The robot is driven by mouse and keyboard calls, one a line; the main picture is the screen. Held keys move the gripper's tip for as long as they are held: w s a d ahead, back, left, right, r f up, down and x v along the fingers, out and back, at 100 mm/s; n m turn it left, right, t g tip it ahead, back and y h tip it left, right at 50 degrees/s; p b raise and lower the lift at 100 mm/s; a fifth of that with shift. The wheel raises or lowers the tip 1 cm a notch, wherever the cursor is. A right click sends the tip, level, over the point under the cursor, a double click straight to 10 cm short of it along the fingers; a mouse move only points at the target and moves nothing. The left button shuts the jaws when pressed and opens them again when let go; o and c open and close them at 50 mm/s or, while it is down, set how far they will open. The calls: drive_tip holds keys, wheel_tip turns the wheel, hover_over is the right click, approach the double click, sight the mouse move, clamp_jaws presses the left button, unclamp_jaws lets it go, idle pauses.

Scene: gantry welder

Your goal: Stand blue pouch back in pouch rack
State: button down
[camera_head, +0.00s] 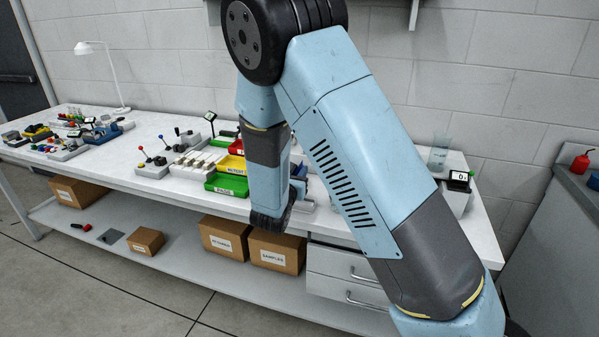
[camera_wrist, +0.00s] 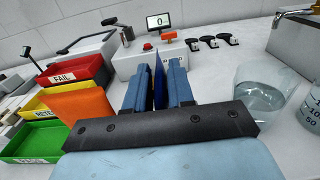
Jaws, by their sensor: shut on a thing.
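My gripper (camera_wrist: 161,72) is in the middle of the wrist view, its two blue fingers pointing away over the white bench. It is shut on the blue pouch (camera_wrist: 159,92), a thin dark blue sheet held upright and edge-on between the fingers. An orange flat piece (camera_wrist: 80,106), perhaps another pouch, stands just left of the fingers. I cannot make out the pouch rack for certain; my gripper's dark crossbar covers the near area. In the head view my arm hides the pouch, and the fingers cannot be made out.
Red (camera_wrist: 75,76), yellow (camera_wrist: 38,108) and green (camera_wrist: 36,142) labelled bins stand at left. A white device (camera_wrist: 139,62) with a display is behind the fingers. A glass beaker of liquid (camera_wrist: 262,92) is close at right. The bench (camera_head: 150,182) is crowded at left.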

drive_tip(key=shift+f, duration=0.2)
drive_tip(key=c, duration=1)
unclamp_jaws()
drive_tip(key=shift+r, duration=0.1)
drive_tip(key=shift+r, duration=0.25)
drive_tip(key=shift+s+r, duration=0.2)
drive_tip(key=shift+r, duration=0.1)
drive_tip(key=v, duration=1.1)
drive_tip(key=shift+s+a, duration=0.1)
drive_tip(key=shift+s, duration=0.2)
